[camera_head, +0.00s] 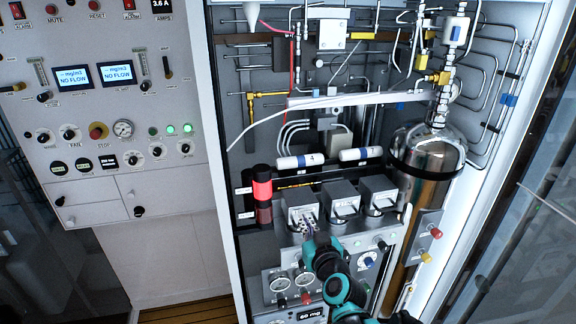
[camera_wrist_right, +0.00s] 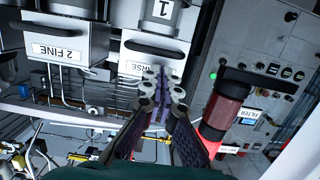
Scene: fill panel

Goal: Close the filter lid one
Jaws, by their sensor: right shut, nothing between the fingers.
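Three grey metal filter boxes stand in a row in the cabinet in the head view; the leftmost (camera_head: 298,202) is directly behind my right gripper (camera_head: 307,222). In the right wrist view a grey face marked 1 (camera_wrist_right: 163,12) is at the top, above a white label (camera_wrist_right: 152,50) partly covered by the fingertips. My right gripper (camera_wrist_right: 163,85) is shut and empty, its fingertips close in front of this unit. I cannot tell contact or the exact lid angle. My left gripper is not in view.
The middle box (camera_head: 340,195) and right box (camera_head: 377,188) stand beside it. A red cylinder (camera_head: 262,182) is close on the left. A steel tank (camera_head: 428,165) stands at right.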

